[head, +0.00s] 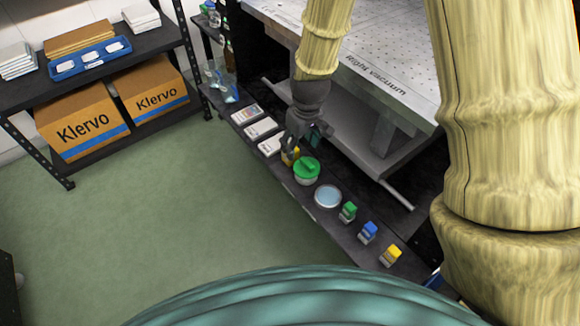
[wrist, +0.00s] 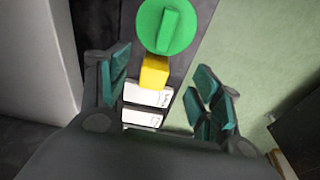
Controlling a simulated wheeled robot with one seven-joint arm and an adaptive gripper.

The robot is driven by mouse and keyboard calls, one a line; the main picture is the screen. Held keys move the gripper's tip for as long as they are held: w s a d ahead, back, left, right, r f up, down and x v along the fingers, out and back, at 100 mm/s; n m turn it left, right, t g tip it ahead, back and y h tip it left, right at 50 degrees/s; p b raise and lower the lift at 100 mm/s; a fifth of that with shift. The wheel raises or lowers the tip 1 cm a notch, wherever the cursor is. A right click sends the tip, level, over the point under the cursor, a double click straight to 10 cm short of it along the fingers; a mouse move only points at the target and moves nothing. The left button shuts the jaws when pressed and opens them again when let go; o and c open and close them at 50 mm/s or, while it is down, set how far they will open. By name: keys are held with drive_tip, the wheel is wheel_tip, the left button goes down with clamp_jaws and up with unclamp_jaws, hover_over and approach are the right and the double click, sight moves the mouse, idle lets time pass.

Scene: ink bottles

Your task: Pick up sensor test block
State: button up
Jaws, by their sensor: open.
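A small yellow block (wrist: 155,72), which I take for the sensor test block, sits on the narrow dark shelf (head: 330,221). In the wrist view it shows between and beyond my fingers, close to a round green lid. In the head view only part of the yellow block (head: 290,156) shows, with my gripper over it. My gripper (wrist: 165,88) has its teal-padded fingers wide apart, with nothing held between them. In the head view my gripper (head: 303,138) points down at the shelf. Whether a finger touches the block cannot be told.
A green-lidded round container (head: 306,171) stands close to the block, then a pale blue dish (head: 327,196) and green, blue (head: 368,232) and yellow-capped bottles. White boxes (head: 261,128) lie on the other side. A grey perforated table (head: 385,50) overhangs behind. Green floor is clear at left.

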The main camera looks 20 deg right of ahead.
drive_tip(key=shift+w+a+r+n+b, duration=0.15)
drive_tip(key=shift+w+r+b, duration=0.15)
drive_tip(key=shift+w+b, duration=0.4)
drive_tip(key=shift+w+a+r+n+b, duration=0.15)
drive_tip(key=shift+w+r+b, duration=0.15)
drive_tip(key=shift+w+b, duration=0.35)
drive_tip(key=f, duration=0.1)
drive_tip(key=f+b, duration=0.1)
drive_tip(key=f, duration=0.3)
drive_tip(key=shift+w+a, duration=0.1)
drive_tip(key=shift+w, duration=0.15)
drive_tip(key=shift+w+a+f+b, duration=0.15)
drive_tip(key=shift+f+b, duration=0.25)
drive_tip(key=shift+f, duration=0.5)
drive_tip(key=shift+w+f+b, duration=0.3)
drive_tip(key=shift+f+b, duration=0.05)
drive_tip(key=shift+f, duration=0.5)
drive_tip(key=shift+w+a+f+b, duration=0.15)
drive_tip(key=shift+f+b, duration=0.25)
drive_tip(key=shift+f, duration=0.5)
drive_tip(key=c, duration=1.1)
